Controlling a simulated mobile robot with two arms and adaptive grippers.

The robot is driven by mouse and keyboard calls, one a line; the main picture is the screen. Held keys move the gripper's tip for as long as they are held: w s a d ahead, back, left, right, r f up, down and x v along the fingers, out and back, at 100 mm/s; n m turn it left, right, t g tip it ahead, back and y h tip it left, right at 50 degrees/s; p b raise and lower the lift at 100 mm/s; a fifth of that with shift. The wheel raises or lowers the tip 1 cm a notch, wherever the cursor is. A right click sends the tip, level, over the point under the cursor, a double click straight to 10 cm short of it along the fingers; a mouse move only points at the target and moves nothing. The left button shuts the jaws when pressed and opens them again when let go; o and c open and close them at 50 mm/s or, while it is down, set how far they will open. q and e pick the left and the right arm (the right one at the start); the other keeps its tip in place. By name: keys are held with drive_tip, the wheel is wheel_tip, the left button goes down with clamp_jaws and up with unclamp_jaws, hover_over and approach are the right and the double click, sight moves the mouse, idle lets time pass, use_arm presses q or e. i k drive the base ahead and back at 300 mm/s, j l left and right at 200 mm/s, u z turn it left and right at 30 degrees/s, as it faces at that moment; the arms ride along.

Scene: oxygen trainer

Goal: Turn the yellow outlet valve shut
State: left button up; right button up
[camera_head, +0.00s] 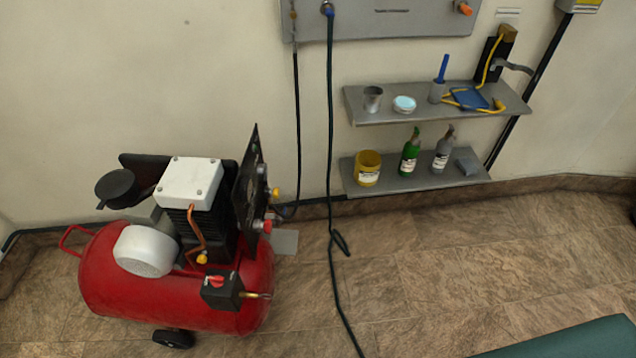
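A red air compressor (110,285) stands on the floor at the left. A yellow knob (276,193) sticks out at the right edge of its upright black panel (249,185), which is seen nearly edge-on. A red knob (266,226) sits below it. Another small yellow part (202,258) is at the foot of the copper pipe (195,225). I cannot tell for sure which yellow part is the outlet valve, nor how far it is turned. Neither of my grippers is in view.
A black box (222,290) with a red lever and brass fitting is on the compressor's front. A dark hose (330,130) hangs to the floor. Two wall shelves (415,185) hold bottles and cups. Tiled floor (420,260) is clear; a green surface (570,340) is at lower right.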

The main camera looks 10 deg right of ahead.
sight(276, 193)
drive_tip(key=i+l+u, duration=0.6)
drive_tip(key=i+l, duration=0.2)
drive_tip(key=l, duration=0.15)
